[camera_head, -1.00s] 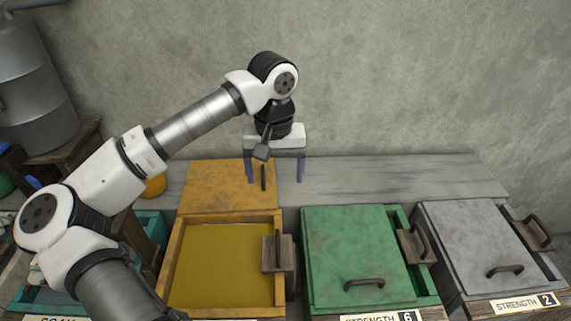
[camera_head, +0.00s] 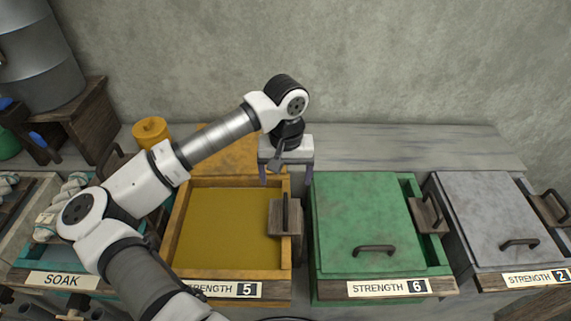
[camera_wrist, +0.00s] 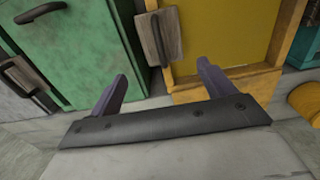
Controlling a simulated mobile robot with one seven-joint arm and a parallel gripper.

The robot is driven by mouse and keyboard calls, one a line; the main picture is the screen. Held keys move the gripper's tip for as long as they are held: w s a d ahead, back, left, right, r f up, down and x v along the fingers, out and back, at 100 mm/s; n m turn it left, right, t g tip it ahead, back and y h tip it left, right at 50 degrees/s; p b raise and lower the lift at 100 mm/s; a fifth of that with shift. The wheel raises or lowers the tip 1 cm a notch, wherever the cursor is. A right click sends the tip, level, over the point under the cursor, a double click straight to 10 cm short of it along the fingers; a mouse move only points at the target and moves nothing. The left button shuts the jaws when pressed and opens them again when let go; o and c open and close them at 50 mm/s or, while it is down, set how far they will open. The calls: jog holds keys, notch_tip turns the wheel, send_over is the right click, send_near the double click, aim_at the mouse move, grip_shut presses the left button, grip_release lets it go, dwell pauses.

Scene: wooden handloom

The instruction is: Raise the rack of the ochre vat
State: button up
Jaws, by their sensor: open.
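The ochre vat (camera_head: 184,250) stands open, with dark yellow liquid (camera_head: 222,228) inside. Its lid (camera_head: 238,152) lies back behind it, partly hidden by my arm. A wooden rack block with a dark upright handle (camera_head: 284,217) sits at the vat's right rim. In the wrist view the rack block (camera_wrist: 150,40) is just beyond my fingers, slightly left of centre. My gripper (camera_head: 286,174) is open and empty, pointing down behind the rack handle, near the vat's back right corner. Its two fingers are spread apart in the wrist view (camera_wrist: 163,84). The rack below the block is hidden.
A closed green vat (camera_head: 360,220) and a closed grey vat (camera_head: 485,215) stand to the right, each with its own rack block. A soak vat (camera_head: 60,280) is at left. An orange pot (camera_head: 150,131) stands behind. The grey ledge (camera_head: 400,145) at the back is clear.

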aim_at(286, 205)
notch_tip(286, 205, down, 11)
jog(key=b, duration=1.2)
jog(key=shift+f, duration=0.2)
jog(key=shift+f+b, duration=0.4)
jog(key=shift+b, duration=0.55)
grip_shut()
notch_tip(286, 205, up, 18)
jog(key=p, duration=0.9)
jog(key=shift+r, duration=0.2)
jog(key=shift+w, duration=0.1)
jog(key=shift+o, duration=1)
grip_release()
